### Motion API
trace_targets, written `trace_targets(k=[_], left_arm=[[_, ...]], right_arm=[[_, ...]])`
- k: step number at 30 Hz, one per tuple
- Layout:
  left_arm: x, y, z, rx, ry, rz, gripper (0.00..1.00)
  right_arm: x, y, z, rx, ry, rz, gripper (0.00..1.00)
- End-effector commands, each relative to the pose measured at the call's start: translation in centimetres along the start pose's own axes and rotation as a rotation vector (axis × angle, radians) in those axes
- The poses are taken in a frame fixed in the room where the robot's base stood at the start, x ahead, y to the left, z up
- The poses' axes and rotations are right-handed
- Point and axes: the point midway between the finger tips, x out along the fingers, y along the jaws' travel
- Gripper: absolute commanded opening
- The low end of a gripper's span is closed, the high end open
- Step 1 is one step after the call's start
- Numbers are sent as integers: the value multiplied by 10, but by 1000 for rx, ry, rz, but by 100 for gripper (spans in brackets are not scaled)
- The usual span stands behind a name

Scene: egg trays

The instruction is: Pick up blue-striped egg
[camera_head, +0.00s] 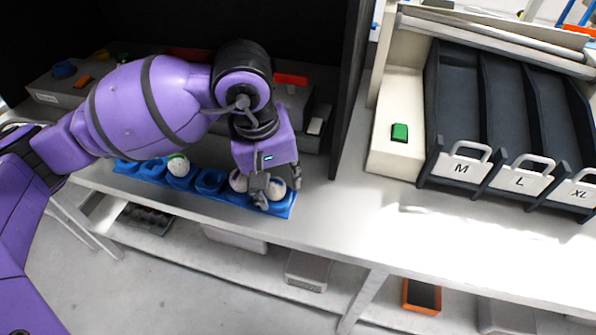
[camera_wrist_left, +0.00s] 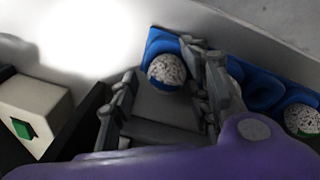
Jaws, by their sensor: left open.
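A blue egg tray (camera_head: 211,182) lies along the front of the work surface. The speckled blue-striped egg (camera_head: 278,190) sits in its right end cup. A second speckled egg (camera_head: 238,182) is beside it, partly hidden by my gripper. A green-striped egg (camera_head: 177,165) sits further left. My left gripper (camera_head: 278,187) is open above the right end of the tray, its fingers around the blue-striped egg. In the left wrist view the blue-striped egg (camera_wrist_left: 167,70) shows between the spread fingers (camera_wrist_left: 160,80); whether they touch it I cannot tell.
Black bins (camera_head: 493,120) marked M, L and XL stand at the right. A pale box with a green button (camera_head: 399,132) is beside them. A dark upright panel stands just right of my wrist. The surface right of the tray is clear.

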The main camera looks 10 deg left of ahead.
Motion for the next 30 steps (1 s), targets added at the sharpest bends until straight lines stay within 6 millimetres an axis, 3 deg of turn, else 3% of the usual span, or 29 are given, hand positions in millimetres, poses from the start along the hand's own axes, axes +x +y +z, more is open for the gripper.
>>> trace_targets(k=[8, 12, 15, 30], left_arm=[[5, 0, 1, -1, -2, 0, 44], [4, -1, 1, -1, -2, -1, 26], [4, 0, 0, -1, -2, 1, 21], [-1, 3, 0, -1, 0, 7, 20]], right_arm=[[2, -1, -6, 1, 10, -2, 40], [1, -1, -4, 2, 7, -1, 40], [0, -1, -2, 2, 4, -1, 40], [-2, 0, 3, 3, -6, 1, 40]])
